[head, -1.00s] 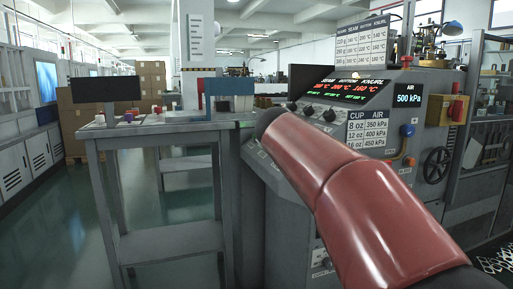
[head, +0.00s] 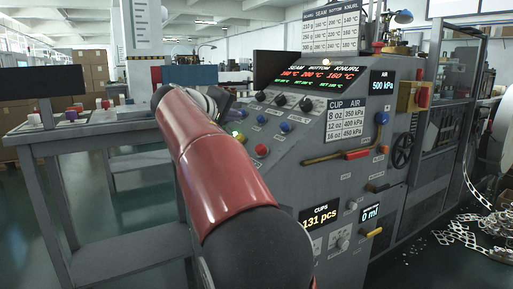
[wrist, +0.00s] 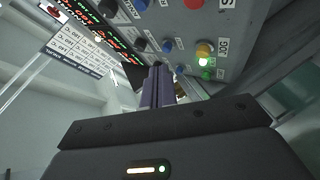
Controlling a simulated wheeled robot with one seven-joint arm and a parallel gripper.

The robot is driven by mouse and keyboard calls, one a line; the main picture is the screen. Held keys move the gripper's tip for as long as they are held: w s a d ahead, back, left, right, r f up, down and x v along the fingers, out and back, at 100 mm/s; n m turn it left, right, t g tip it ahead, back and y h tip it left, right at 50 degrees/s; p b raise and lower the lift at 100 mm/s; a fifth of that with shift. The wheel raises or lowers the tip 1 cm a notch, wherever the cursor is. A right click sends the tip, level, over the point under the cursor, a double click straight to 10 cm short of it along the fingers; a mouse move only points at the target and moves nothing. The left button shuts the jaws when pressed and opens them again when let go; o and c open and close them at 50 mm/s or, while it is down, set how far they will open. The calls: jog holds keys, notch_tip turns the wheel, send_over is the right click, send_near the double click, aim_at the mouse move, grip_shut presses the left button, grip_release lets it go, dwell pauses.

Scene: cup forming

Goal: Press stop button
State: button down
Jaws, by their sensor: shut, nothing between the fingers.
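The machine's control panel (head: 300,130) fills the middle of the head view. A red button (head: 262,150) sits low on its sloped face, just right of my arm. In the wrist view a red button (wrist: 193,4) is at the top edge, partly cut off, beside a label starting with "S". My gripper (wrist: 158,72) shows as dark purple fingers, shut and empty, in front of the panel and apart from the red button. In the head view my gripper (head: 238,113) is mostly hidden behind my red arm.
Blue buttons (head: 286,127) and black knobs (head: 282,99) are close by. A red-gripped lever (head: 356,154) projects at the right. A grey table (head: 75,140) stands left.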

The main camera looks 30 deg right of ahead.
aim_at(261, 149)
jog(key=shift+d+f+b, duration=0.85)
jog(key=shift+f+b, duration=0.1)
jog(key=shift+f, duration=0.25)
jog(key=shift+d+f+b, duration=0.9)
jog(key=shift+f, duration=0.35)
jog(key=shift+d+f+b, duration=0.85)
jog(key=shift+f+b, duration=0.1)
jog(key=shift+f, duration=0.25)
jog(key=shift+d+f+b, duration=0.2)
jog(key=shift+f+b, duration=0.1)
jog(key=shift+d+f+b, duration=0.35)
jog(key=shift+f+b, duration=0.05)
jog(key=shift+f, duration=0.05)
jog(key=shift+r, duration=0.1)
dwell(0.3)
jog(key=shift+a+r+p, duration=0.55)
jog(key=shift+r, duration=0.15)
